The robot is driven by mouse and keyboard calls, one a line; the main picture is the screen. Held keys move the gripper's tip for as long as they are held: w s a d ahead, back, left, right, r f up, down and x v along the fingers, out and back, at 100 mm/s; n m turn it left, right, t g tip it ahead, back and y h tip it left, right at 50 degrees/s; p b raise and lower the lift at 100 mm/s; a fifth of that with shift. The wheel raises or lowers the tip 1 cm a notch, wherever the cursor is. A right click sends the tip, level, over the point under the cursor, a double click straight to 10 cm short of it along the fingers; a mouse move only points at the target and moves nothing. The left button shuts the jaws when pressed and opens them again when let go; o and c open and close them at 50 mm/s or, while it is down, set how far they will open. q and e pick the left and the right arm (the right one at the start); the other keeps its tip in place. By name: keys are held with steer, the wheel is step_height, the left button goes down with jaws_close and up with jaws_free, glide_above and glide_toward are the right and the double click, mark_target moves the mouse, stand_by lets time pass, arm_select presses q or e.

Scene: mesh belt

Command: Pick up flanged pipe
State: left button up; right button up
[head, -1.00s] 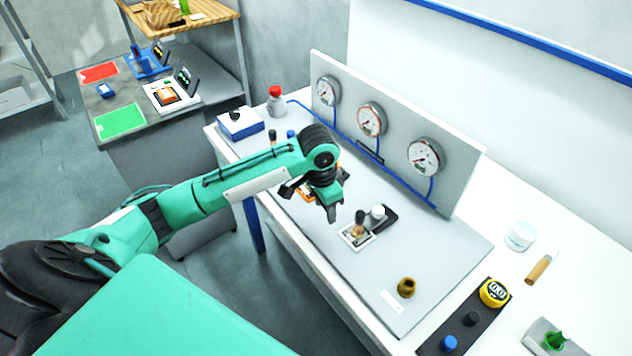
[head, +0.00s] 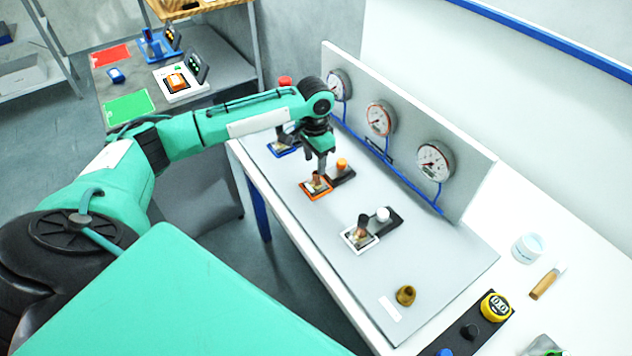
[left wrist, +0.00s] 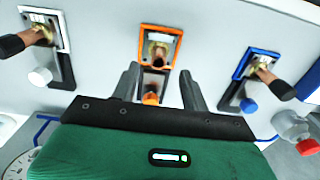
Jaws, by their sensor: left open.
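My left gripper (head: 318,168) points down close over this holder. In the left wrist view its two fingers are apart, one to each side of the orange frame's lower part, with nothing held. A brass-brown flanged fitting (head: 405,295) stands near the panel's front. My right gripper is out of view.
A gauge board (head: 400,140) with three dials stands behind the holders. An orange knob (head: 342,163) and a white knob (head: 383,214) rise beside them. A red-capped bottle (left wrist: 292,125) is near the blue holder. The panel's front part is mostly clear.

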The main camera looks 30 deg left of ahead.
mark_target(316, 174)
arm_select(q)
steer(key=shift+f, duration=0.5)
steer(key=shift+f+p, duration=0.4)
steer(key=shift+p, duration=0.1)
step_height(316, 174, down, 4)
steer(key=shift+d+r+p, duration=0.15)
steer(key=shift+r+p, duration=0.1)
steer(key=shift+p, duration=0.55)
steer(key=shift+f, duration=0.4)
jaws_close()
